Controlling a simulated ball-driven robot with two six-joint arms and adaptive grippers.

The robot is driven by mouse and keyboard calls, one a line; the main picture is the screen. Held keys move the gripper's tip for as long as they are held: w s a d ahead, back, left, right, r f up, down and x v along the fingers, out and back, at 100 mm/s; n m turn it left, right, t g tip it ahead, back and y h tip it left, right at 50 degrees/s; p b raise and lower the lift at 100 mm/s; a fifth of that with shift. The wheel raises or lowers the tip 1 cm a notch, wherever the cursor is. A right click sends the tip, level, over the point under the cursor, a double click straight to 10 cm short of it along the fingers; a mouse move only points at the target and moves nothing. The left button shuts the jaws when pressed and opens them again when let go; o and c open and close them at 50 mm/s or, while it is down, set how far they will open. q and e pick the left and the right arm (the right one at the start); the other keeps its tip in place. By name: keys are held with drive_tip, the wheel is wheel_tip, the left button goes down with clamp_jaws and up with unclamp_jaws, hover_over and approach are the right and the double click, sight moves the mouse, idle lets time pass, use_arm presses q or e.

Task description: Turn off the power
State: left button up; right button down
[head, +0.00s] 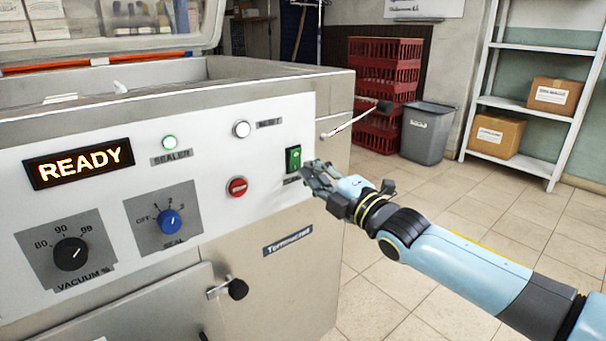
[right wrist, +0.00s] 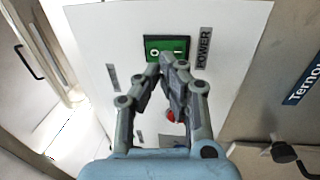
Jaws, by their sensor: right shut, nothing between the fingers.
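The green power switch (head: 293,159) sits near the right edge of the machine's white front panel (head: 215,140). In the right wrist view the switch (right wrist: 166,47) carries O and I marks, with a POWER label beside it. My right gripper (head: 308,172) is shut and empty, its fingertips (right wrist: 167,62) just in front of the switch. They cover part of its lower edge in the wrist view; whether they touch it I cannot tell. My left gripper is not in view.
A red button (head: 237,187), a white button (head: 241,129), a blue seal knob (head: 169,221) and a black vacuum knob (head: 70,254) share the panel. A black-knobbed lever (head: 383,107) sticks out at the machine's right. The floor (head: 480,190) to the right is clear.

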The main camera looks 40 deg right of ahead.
sight(296, 155)
drive_tip(key=w, duration=0.3)
drive_tip(key=shift+w+a+r+b, duration=0.1)
drive_tip(key=shift+r+b, duration=0.1)
drive_tip(key=shift+b, duration=0.2)
drive_tip(key=shift+w+r+p, duration=0.4)
drive_tip(key=shift+r, duration=0.15)
drive_tip(key=shift+f, duration=0.15)
